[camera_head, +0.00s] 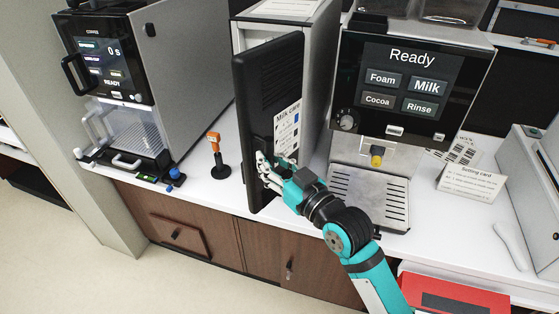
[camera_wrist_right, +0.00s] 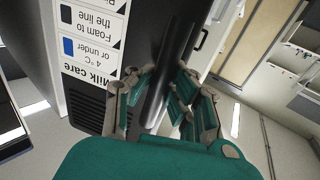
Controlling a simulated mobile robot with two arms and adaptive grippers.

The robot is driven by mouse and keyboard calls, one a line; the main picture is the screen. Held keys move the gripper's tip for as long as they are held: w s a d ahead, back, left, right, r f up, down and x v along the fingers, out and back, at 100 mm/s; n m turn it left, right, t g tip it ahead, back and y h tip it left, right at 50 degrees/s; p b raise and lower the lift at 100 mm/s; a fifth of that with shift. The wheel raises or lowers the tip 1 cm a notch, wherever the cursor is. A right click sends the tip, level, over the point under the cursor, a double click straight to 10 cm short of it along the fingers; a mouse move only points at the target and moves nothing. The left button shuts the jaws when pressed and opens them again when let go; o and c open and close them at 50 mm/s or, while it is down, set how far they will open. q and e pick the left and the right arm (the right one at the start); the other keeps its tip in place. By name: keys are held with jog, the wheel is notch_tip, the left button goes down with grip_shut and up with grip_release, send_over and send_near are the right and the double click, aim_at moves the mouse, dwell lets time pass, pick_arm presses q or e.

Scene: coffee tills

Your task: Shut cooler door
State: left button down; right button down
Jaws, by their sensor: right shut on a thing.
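The cooler door (camera_head: 266,95) is a tall black panel with a "Milk care" label, on the front of a pale cooler box (camera_head: 318,70). It stands partly open, its left edge swung out from the box and its lower corner near the counter's front edge. My right gripper (camera_head: 268,172) is at the lower part of the door's front face. In the right wrist view its fingers (camera_wrist_right: 160,108) close around the dark upright door handle (camera_wrist_right: 168,70), and the label (camera_wrist_right: 88,45) shows beside it. The cooler's inside is hidden. My left gripper is not in view.
A coffee machine (camera_head: 383,85) stands close right of the cooler, with its drip tray (camera_head: 368,195) near my right arm. An orange-handled tamper (camera_head: 217,158) stands on the counter left of the door. Another machine (camera_head: 110,70) is further left. Counter between them is mostly clear.

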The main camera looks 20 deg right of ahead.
aim_at(253, 158)
jog(key=shift+a+f, duration=0.15)
jog(key=w+a+p, duration=0.1)
jog(key=w+a, duration=0.1)
jog(key=shift+w+a, duration=0.25)
jog(key=shift+w, duration=0.1)
jog(key=shift+w+a, duration=0.15)
jog(key=shift+w, duration=0.1)
jog(key=shift+a+x, duration=0.2)
jog(key=shift+x, duration=2)
jog(key=shift+s, duration=0.1)
